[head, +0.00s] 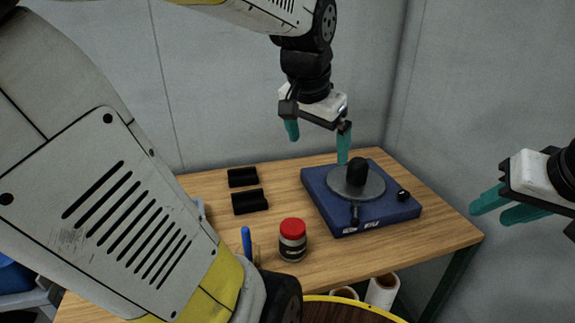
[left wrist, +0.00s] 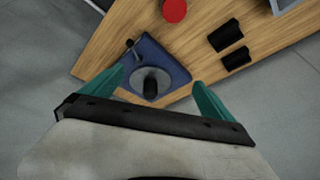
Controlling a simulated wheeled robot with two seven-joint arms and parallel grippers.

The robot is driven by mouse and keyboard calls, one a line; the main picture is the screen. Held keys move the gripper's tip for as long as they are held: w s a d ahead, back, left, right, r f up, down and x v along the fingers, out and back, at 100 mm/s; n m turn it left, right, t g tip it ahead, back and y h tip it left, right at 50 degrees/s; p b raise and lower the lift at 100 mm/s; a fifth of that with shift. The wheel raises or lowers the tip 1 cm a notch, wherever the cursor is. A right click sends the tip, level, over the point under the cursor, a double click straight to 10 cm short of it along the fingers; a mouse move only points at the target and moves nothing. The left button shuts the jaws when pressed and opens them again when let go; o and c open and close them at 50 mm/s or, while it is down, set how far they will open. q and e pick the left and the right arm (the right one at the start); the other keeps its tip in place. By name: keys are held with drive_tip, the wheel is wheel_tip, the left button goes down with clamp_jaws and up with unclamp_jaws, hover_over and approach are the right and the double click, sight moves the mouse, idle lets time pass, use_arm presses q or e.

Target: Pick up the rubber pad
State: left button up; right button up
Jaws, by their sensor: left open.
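I cannot tell for certain which thing is the rubber pad. A black rounded piece (head: 357,172) stands on the grey disc (head: 372,188) of a blue device (head: 330,207) at the table's right; it also shows in the left wrist view (left wrist: 150,88). Two black blocks (head: 243,177) (head: 250,202) lie left of the device. My left gripper (head: 318,140) is open and empty, pointing down above the device's back left part. In the left wrist view the black piece shows between its fingers (left wrist: 158,78). My right gripper (head: 487,212) is open and empty, right of the table.
A jar with a red lid (head: 293,240) stands near the front of the wooden table (head: 440,240). A blue-handled tool (head: 247,243) is left of it. Rolls (head: 382,290) and a yellow-rimmed round container (head: 345,312) are at the front below. Grey walls close off the back and right.

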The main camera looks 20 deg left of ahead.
use_arm(q)
drive_tip(key=w+a+f+m+g+y, duration=0.1)
drive_tip(key=w+a+m, duration=0.15)
drive_tip(key=w, duration=0.35)
drive_tip(key=w+a+f+m+g+y, duration=0.1)
drive_tip(key=w+a, duration=0.3)
drive_tip(key=w, duration=0.2)
drive_tip(key=m+g+h, duration=0.2)
drive_tip(key=m+g, duration=0.1)
drive_tip(key=m, duration=0.1)
approach(242, 173)
drive_tip(key=s+d, duration=0.2)
drive_tip(key=f, duration=0.7)
drive_tip(key=shift+a+f, duration=0.3)
drive_tip(key=shift+f, duration=0.65)
drive_tip(key=shift+w, duration=0.1)
drive_tip(key=c, duration=1.6)
